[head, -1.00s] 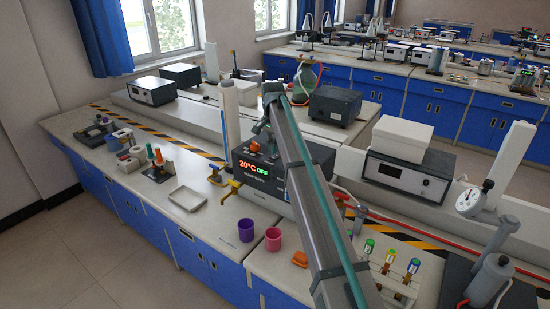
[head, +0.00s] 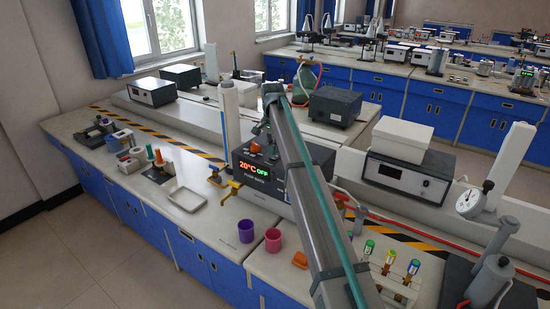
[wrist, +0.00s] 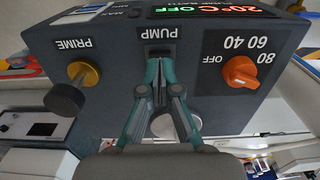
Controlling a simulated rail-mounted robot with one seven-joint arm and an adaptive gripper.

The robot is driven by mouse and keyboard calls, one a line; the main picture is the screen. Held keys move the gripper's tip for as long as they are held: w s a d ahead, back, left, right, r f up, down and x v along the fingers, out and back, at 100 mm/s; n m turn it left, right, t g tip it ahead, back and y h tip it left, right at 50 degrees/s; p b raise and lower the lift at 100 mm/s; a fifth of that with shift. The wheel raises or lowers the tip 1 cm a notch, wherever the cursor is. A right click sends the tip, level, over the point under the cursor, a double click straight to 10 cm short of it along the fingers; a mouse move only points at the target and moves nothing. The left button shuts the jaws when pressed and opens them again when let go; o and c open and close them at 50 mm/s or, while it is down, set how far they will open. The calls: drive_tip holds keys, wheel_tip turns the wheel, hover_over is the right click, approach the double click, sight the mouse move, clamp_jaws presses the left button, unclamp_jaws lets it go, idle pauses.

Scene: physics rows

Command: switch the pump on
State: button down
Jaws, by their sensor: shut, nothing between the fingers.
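The pump bath (head: 262,180) is a dark grey box on the bench, and its display (head: 253,170) reads 20°C OFF. In the wrist view its panel (wrist: 110,55) appears upside down, with a PUMP label (wrist: 158,32) at the middle. A small dark part (wrist: 171,46) lies just by that label, at my fingertips; its position is unclear. My gripper (wrist: 160,68) is shut and empty, right in front of the PUMP spot. I cannot tell whether it touches. In the head view the gripper (head: 262,130) is small and partly hidden by my arm.
An orange dial (wrist: 240,72) marked OFF, 40, 60, 80 is on one side of the gripper, and a PRIME knob (wrist: 83,74) on the other. A silver round part (wrist: 170,125) shows behind the fingers. Purple (head: 246,230) and pink (head: 272,240) cups stand in front of the bath.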

sight(273, 158)
drive_tip(key=shift+f, duration=1.2)
idle(1.0)
drive_tip(key=shift+r, duration=0.15)
drive_tip(key=shift+r+p, duration=1.55)
drive_tip(key=shift+r, duration=1.85)
